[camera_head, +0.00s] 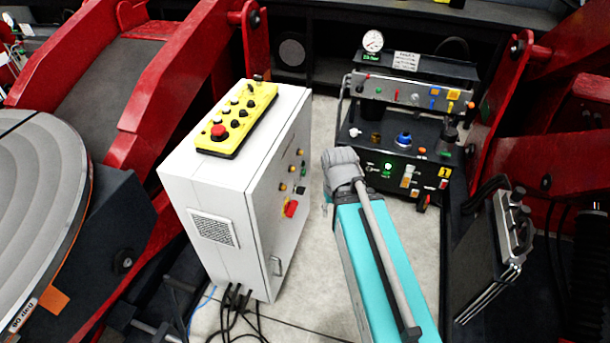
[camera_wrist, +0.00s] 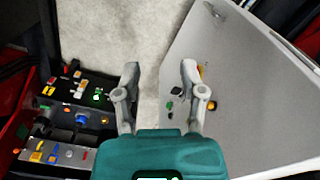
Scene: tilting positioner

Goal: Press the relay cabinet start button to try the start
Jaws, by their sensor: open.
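The relay cabinet (camera_head: 205,185) is a white box standing left of my arm in the head view. Its door carries amber and dark controls and a red-and-yellow switch (camera_head: 291,208). In the wrist view the cabinet door (camera_wrist: 235,75) fills the right side, with a small green control (camera_wrist: 169,105), a dark one above it and an amber one (camera_wrist: 212,105). No label marking the start button is readable. My gripper (camera_wrist: 160,78) is open and empty. Its right finger overlaps the door in the picture; I cannot tell the gap.
A yellow pendant (camera_head: 238,118) with a red mushroom button lies on the cabinet top. A black hydraulic unit (camera_head: 400,150) with a gauge stands behind right; red positioner arms flank both sides. Cables (camera_head: 238,302) run from the cabinet's base. Pale floor (camera_wrist: 115,30) lies between cabinet and unit.

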